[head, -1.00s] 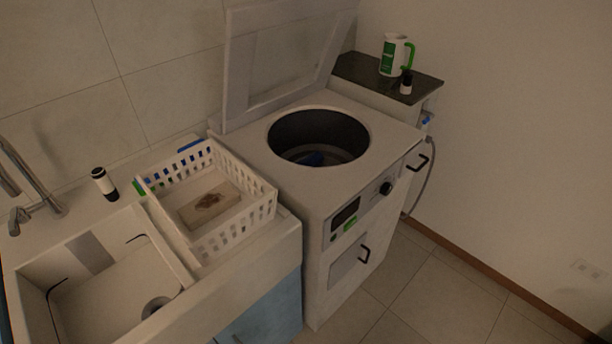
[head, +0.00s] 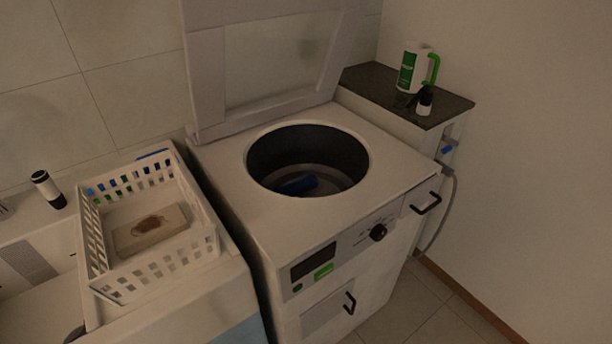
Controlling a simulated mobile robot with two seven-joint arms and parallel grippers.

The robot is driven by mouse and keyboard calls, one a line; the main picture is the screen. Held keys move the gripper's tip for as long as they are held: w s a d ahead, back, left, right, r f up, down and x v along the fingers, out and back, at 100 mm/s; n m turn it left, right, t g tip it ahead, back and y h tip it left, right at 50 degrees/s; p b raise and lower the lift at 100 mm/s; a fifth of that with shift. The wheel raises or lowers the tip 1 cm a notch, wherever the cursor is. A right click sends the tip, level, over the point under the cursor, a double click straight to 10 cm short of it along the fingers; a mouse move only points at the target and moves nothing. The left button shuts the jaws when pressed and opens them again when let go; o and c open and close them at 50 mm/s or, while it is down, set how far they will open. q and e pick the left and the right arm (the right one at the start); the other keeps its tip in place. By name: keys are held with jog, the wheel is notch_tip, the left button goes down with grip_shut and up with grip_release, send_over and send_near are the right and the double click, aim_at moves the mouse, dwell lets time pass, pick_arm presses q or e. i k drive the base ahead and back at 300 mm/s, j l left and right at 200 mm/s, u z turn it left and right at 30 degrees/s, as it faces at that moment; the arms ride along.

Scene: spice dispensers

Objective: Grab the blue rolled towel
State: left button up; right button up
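A blue object that looks like the rolled towel (head: 299,185) lies at the bottom of the drum of the open washing machine (head: 222,201). The drum's near rim hides part of it. Blue also shows behind the white basket, but I cannot tell what it belongs to. Neither of my grippers is in view.
The machine's lid (head: 265,70) stands open against the wall. A white basket (head: 203,226) holding a stained block (head: 151,231) sits left, beside the sink, near a black-and-white container (head: 48,189). A jug (head: 413,69) and small bottle (head: 424,101) stand on a dark counter (head: 383,88).

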aim_at(296, 187)
jog(key=i+l+u, duration=0.1)
jog(key=l, duration=0.25)
jog(key=i+l+u, duration=0.1)
jog(key=l, duration=0.25)
jog(key=i+l, duration=0.25)
jog(key=i+l+u, duration=0.15)
jog(key=l, duration=0.3)
jog(key=i+l+u, duration=0.1)
jog(key=l, duration=0.3)
